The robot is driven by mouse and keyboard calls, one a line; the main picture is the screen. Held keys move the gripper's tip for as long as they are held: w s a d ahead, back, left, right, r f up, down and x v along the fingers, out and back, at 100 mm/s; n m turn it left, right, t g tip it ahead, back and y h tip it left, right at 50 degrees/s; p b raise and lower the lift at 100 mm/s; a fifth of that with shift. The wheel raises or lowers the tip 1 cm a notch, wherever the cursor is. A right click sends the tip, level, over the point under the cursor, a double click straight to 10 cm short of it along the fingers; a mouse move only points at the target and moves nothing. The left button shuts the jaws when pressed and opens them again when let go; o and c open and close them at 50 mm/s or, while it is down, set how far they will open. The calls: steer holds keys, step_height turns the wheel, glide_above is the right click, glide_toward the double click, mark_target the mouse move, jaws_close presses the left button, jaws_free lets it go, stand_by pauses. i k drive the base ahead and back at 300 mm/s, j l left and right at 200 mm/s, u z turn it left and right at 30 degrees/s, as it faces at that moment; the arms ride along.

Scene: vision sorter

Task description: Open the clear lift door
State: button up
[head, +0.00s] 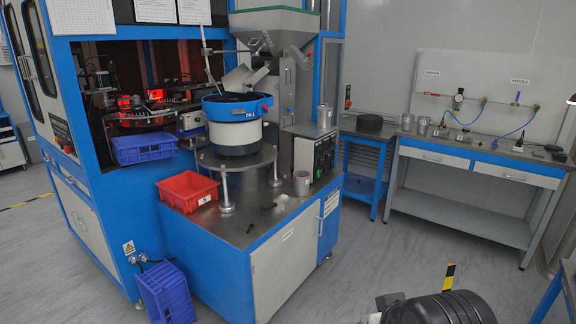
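The vision sorter (62,100) is a blue-framed white cabinet at the left of the head view. Its front has a wide window area (180,62) with red-lit parts behind it. I cannot tell whether a clear lift door covers this area or is raised, as no clear pane edge or handle stands out. Two white sheets hang at its top edge. A dark rounded part of my own arm shows at the bottom right, well away from the cabinet. My gripper cannot be made out.
A bowl feeder (237,137) stands on a metal-topped blue cabinet before the sorter, with a red bin (188,190) beside it. Blue bins sit at the opening (144,148) and on the floor (166,292). A workbench (480,167) stands right. Floor between is clear.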

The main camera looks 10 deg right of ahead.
mark_target(324, 41)
steer(key=i+l+z, duration=0.15)
steer(key=i+l, duration=0.15)
steer(key=i, duration=0.2)
steer(key=i+l+z, duration=0.15)
steer(key=i+l, duration=0.15)
steer(key=i, duration=0.25)
steer(key=i+l+z, duration=0.15)
steer(key=i, duration=0.35)
steer(key=i+l+u, duration=0.55)
steer(key=i+l, duration=0.3)
steer(key=i+l+u, duration=0.25)
steer(key=i+l, duration=0.3)
steer(key=i, duration=0.15)
